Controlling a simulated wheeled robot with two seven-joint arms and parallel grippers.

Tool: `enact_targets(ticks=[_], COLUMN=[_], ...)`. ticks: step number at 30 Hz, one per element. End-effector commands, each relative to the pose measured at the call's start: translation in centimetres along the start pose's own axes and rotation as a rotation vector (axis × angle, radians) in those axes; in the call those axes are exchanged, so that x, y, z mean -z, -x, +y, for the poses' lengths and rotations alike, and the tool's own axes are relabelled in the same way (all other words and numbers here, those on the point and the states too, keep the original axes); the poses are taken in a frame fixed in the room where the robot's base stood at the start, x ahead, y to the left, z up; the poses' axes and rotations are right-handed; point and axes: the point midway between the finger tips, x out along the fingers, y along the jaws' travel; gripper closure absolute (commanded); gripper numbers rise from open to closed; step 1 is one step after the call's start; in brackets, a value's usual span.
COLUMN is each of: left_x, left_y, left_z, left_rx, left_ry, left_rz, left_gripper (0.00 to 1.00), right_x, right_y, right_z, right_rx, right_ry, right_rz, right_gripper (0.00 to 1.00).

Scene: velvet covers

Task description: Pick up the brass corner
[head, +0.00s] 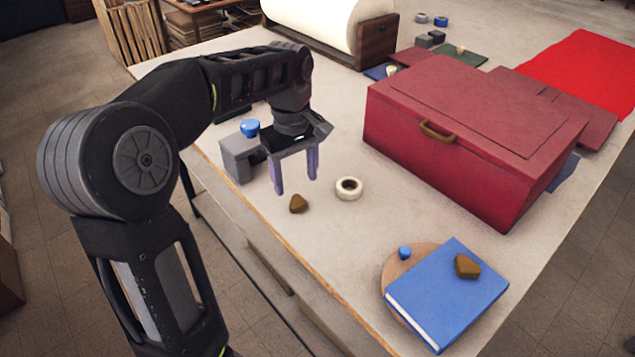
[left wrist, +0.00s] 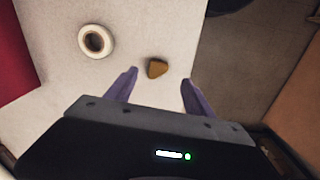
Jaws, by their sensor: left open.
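A brass corner (head: 298,204) lies on the table near its left edge; it also shows in the left wrist view (left wrist: 157,68), between and beyond the fingertips. A second brass corner (head: 467,266) lies on the blue book (head: 450,300) at the front right. My left gripper (head: 296,186) is open and empty, its two purple fingers pointing down above the table, just above and behind the first brass corner. In the left wrist view the open fingers (left wrist: 158,80) stand on either side of that corner, apart from it. My right gripper is not seen.
A white tape roll (head: 349,188) lies right of the near corner. A grey block (head: 240,158) with a blue knob (head: 250,127) stands left of my gripper. A large red box (head: 470,135) fills the table's right side. A round wooden board (head: 395,273) lies under the book.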

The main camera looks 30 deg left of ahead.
Motion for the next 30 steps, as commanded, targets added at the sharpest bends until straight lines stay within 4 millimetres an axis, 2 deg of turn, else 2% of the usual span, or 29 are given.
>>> enact_targets(ticks=[4,13,21,30], left_x=[0.1,0.1,0.0,0.1], left_y=[0.4,0.3,-2.0,-2.3], left_z=[-0.6,-0.6,-0.6,-0.6], left_rx=[0.016,0.017,0.018,0.016], left_ry=[0.026,0.026,0.025,0.025], left_rz=[-0.004,-0.005,-0.005,-0.004], left_gripper=[0.38,0.38,0.38,0.38], right_x=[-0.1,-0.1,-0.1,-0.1], right_y=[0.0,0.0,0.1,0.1], right_z=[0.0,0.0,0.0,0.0], right_rx=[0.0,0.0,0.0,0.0], right_ry=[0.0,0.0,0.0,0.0], right_rz=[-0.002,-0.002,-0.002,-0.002], right_gripper=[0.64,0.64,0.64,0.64])
